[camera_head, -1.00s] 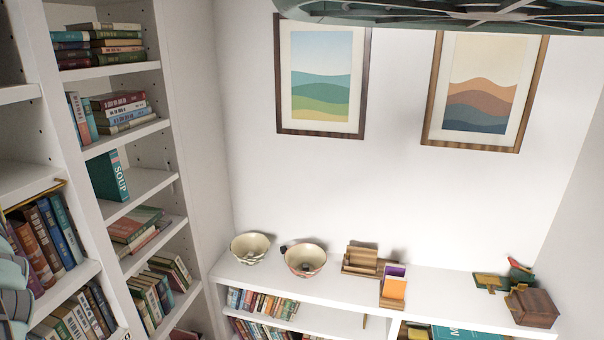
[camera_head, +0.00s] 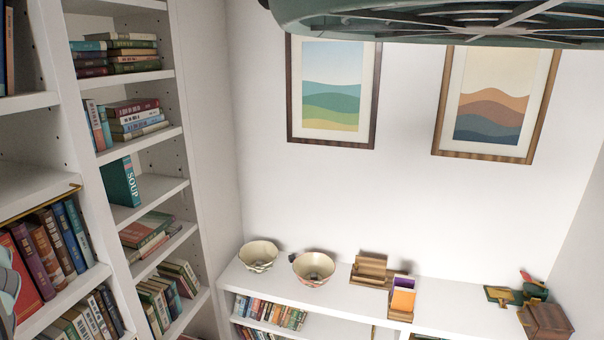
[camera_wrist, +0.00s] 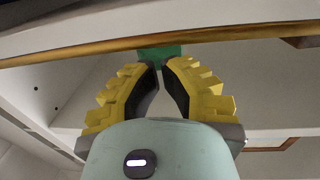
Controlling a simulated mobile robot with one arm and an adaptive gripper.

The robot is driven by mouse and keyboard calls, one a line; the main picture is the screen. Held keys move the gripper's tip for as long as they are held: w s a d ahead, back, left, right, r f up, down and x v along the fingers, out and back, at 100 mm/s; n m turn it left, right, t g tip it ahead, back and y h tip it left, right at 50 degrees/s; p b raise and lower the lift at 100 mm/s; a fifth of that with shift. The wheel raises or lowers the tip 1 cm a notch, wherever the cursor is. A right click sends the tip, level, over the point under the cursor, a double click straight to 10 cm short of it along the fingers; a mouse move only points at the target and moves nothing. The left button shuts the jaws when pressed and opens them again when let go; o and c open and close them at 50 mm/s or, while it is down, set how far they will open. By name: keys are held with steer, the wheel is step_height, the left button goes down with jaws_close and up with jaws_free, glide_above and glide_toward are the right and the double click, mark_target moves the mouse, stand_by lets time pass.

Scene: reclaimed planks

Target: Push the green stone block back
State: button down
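The green stone block (camera_wrist: 160,52) shows in the wrist view just past my fingertips, under a wood-coloured edge that crosses the picture. Only part of the block is visible. My gripper (camera_wrist: 163,66) has yellow ribbed fingers with black inner pads. Its tips are drawn together with nothing visible between them. The tips lie at or very close to the block's near side; I cannot tell whether they touch. In the head view I cannot make out this block or my gripper.
White shelf panels surround my gripper in the wrist view. In the head view, a bookcase (camera_head: 205,195) with many books stands at left. A low shelf (camera_head: 300,291) holds two bowls (camera_head: 258,256) (camera_head: 314,268), a wooden holder (camera_head: 370,270) and a brown box (camera_head: 546,321).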

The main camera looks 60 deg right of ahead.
steer(key=shift+w, duration=0.4)
steer(key=shift+w, duration=0.1)
steer(key=shift+b+x, duration=1.15)
steer(key=shift+x, duration=2.25)
steer(key=shift+a, duration=0.1)
steer(key=shift+b+v, duration=0.85)
steer(key=shift+v, duration=0.95)
steer(key=shift+s, duration=0.25)
steer(key=shift+s, duration=0.1)
